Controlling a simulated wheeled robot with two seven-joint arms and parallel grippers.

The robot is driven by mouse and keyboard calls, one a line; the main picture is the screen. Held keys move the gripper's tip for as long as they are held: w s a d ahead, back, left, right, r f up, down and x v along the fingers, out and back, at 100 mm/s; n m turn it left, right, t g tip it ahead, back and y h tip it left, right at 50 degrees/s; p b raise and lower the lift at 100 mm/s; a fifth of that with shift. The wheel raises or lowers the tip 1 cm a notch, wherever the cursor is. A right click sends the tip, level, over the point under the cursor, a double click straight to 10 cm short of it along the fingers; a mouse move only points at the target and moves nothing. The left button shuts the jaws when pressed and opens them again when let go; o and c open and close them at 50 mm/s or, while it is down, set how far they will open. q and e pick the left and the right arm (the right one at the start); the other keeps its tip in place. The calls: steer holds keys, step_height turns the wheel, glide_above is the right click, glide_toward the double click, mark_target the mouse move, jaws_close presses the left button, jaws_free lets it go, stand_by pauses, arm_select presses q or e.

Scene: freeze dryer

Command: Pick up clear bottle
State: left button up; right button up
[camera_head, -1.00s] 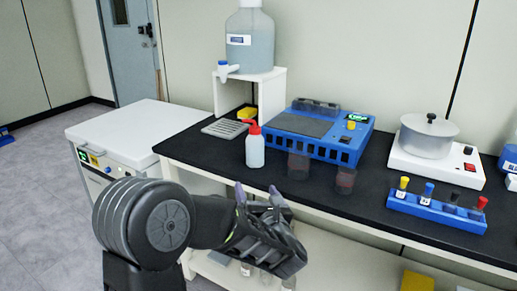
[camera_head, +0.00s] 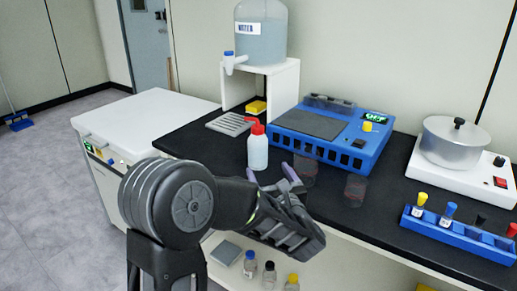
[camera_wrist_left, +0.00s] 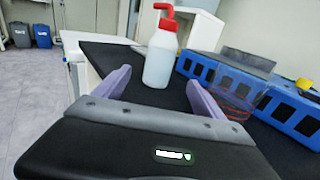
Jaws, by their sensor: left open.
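A pale, translucent squeeze bottle (camera_head: 257,154) with a red cap and spout stands upright on the black bench top. It also shows in the left wrist view (camera_wrist_left: 160,60), beyond and between the fingers. My left gripper (camera_head: 271,176) is open and empty, at the bench's front edge, just short of the bottle and not touching it. Two clear, dark-tinted beakers (camera_head: 305,171) (camera_head: 355,191) stand to the right of it. Small capped bottles (camera_head: 249,266) (camera_head: 269,276) (camera_head: 292,284) stand on the lower shelf, partly cut off. My right gripper is out of view.
A blue device (camera_head: 330,142) stands behind the beakers. A water carboy (camera_head: 262,42) sits on a white stand (camera_head: 288,90). A blue rack (camera_head: 460,236) with colored-cap tubes and a hot plate with a pot (camera_head: 455,143) are at right. A white cabinet (camera_head: 150,112) is at left.

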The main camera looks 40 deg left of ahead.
mark_target(261, 157)
arm_select(q)
steer(key=x, duration=0.6)
steer(key=shift+w+a+p, duration=0.1)
steer(key=shift+a+p, duration=0.05)
steer(key=shift+p, duration=0.15)
steer(key=shift+w+a+r, duration=0.1)
steer(key=shift+w+a, duration=0.2)
steer(key=shift+a, duration=0.15)
steer(key=x, duration=0.4)
steer(key=shift+a+p, duration=0.1)
steer(key=shift+p, duration=0.3)
steer(key=shift+c, duration=0.5)
steer(key=c, duration=1.6)
steer(key=shift+c, duration=0.2)
